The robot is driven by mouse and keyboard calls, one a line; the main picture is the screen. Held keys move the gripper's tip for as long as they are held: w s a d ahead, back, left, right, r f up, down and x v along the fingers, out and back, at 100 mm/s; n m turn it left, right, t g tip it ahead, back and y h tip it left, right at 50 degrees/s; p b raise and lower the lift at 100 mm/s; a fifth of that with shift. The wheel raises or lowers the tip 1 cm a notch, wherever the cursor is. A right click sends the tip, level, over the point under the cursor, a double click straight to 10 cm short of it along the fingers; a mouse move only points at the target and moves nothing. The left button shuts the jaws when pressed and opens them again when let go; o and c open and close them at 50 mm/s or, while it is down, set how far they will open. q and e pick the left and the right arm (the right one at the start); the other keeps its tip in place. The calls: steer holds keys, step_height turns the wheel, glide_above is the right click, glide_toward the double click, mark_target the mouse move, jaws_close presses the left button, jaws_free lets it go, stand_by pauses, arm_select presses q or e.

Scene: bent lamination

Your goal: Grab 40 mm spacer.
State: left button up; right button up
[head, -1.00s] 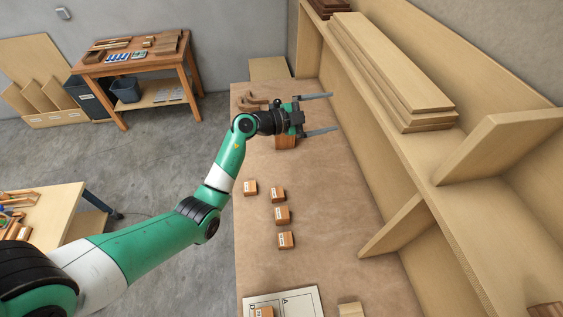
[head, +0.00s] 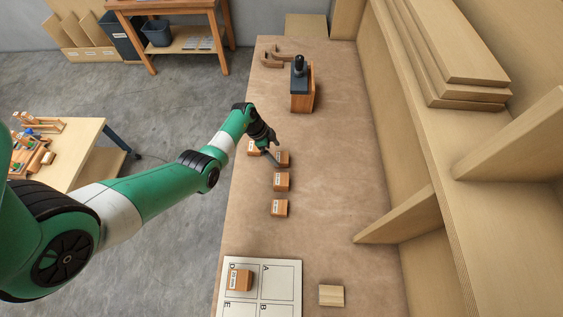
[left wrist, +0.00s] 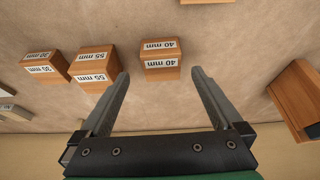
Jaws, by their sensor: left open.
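The 40 mm spacer (left wrist: 160,62) is a small wooden block with white "40 mm" labels. In the left wrist view it lies ahead of and between the fingertips of my left gripper (left wrist: 160,73), with gaps on both sides. In the head view this spacer (head: 283,158) is the far block of a row of three, partly behind the left gripper (head: 274,152). My left gripper is open and empty, over the blocks. The 55 mm spacer (left wrist: 92,70) and the 30 mm spacer (left wrist: 42,68) sit beside it. My right gripper is not in view.
Another block (head: 254,148) lies left of the row. A wooden box with a black tool (head: 302,92) stands farther back. A lettered board (head: 283,281) holding a block and a loose wooden piece (head: 331,296) are near the front. Shelving (head: 440,170) borders the right side.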

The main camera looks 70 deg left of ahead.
mark_target(282, 157)
arm_select(q)
steer(key=b+x, duration=0.4)
steer(key=x, duration=0.1)
steer(key=shift+w+f, duration=0.2)
steer(key=shift+w, duration=0.1)
steer(key=shift+r, duration=0.1)
steer(key=shift+c, duration=0.3)
steer(key=c, duration=1.4)
steer(key=shift+o, duration=0.2)
steer(key=shift+r, duration=0.1)
